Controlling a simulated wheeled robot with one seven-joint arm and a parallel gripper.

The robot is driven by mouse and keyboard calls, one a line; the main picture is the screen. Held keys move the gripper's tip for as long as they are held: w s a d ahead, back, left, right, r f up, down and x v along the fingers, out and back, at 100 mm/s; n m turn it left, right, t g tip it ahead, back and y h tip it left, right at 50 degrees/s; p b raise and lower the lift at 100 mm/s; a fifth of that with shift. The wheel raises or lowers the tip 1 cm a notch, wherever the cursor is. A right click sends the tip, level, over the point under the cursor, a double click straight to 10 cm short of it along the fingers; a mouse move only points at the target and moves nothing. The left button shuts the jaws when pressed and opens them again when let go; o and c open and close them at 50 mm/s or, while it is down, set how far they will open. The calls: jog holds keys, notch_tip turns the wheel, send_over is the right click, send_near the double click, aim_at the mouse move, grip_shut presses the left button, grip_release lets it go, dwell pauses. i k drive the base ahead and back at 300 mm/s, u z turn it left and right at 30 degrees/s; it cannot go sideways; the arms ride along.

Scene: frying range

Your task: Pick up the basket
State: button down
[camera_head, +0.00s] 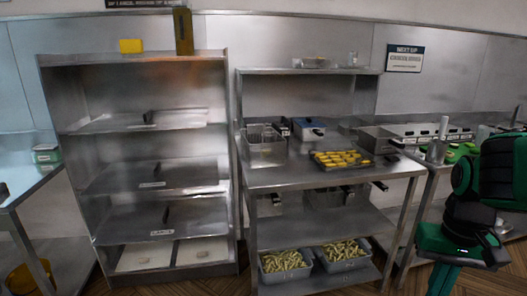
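A wire fry basket (265,148) stands at the left end of the steel work table (330,178), its mesh front facing me. More wire baskets (270,205) sit on the shelf below, with dark handles showing at the middle and right; they are partly in shadow. My green and black arm is folded at the right edge of the view, clear of the table and well away from the baskets. I cannot make out any gripper fingers in this view.
A dark tray of yellow food (342,159) and a blue-topped container (308,130) share the table top. Two tubs of fries (284,262) stand on the bottom shelf. A steel rack (150,152) stands at left. Wooden floor (480,285) shows at lower right.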

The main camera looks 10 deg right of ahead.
aim_at(261, 147)
jog(key=k, duration=0.55)
jog(key=u, duration=0.85)
jog(key=i, duration=1.6)
jog(key=z, duration=0.35)
jog(key=i, duration=0.85)
jog(key=z, duration=0.55)
